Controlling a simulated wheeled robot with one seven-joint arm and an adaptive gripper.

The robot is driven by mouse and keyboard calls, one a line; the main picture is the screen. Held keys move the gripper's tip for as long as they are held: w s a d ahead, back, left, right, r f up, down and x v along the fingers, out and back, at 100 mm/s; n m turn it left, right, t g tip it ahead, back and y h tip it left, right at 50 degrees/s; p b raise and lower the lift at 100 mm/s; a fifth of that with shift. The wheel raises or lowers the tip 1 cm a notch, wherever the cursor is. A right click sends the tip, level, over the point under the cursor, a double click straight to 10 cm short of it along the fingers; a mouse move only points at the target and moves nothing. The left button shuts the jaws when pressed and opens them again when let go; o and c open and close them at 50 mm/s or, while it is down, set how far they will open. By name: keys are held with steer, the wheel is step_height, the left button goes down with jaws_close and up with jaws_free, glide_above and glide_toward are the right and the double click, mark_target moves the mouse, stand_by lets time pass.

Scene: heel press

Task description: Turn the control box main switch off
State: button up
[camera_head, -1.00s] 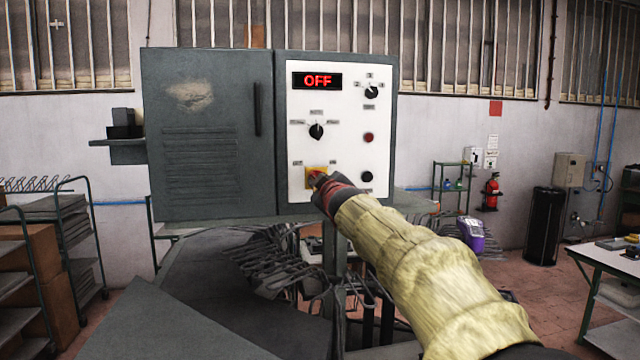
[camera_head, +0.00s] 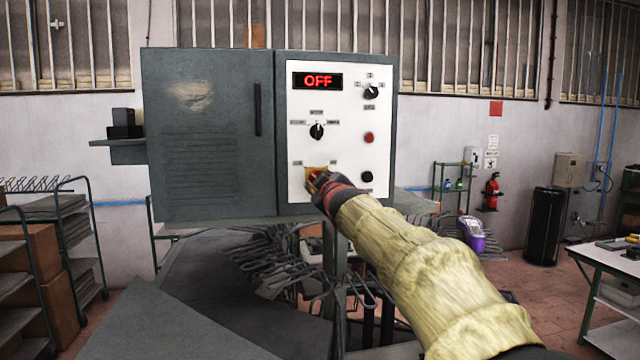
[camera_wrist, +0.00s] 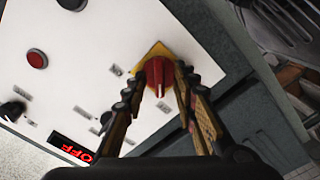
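The main switch is a red knob (camera_wrist: 157,72) on a yellow plate (camera_wrist: 152,53) in the wrist view. In the head view the yellow plate (camera_head: 313,170) shows at the lower left of the white panel, with the knob mostly hidden by my gripper. My gripper (camera_head: 316,181) reaches the switch from the lower right. In the wrist view my gripper's fingertips (camera_wrist: 158,80) straddle the red knob, with narrow gaps visible beside it; firm contact cannot be made out. The display (camera_head: 317,81) on the control box (camera_head: 208,135) reads OFF in red.
Black selector knobs (camera_head: 316,131) and (camera_head: 371,91), a red button (camera_head: 368,138) and a black button (camera_head: 367,176) sit on the same panel. Below the box is dark machinery with metal hangers (camera_head: 275,250). A rack (camera_head: 65,235) stands left, a table (camera_head: 610,258) right.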

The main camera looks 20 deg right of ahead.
steer(key=s+a, duration=0.2)
steer(key=s, duration=0.9)
steer(key=shift+s+a, duration=0.2)
steer(key=shift+s, duration=0.15)
steer(key=shift+f, duration=0.1)
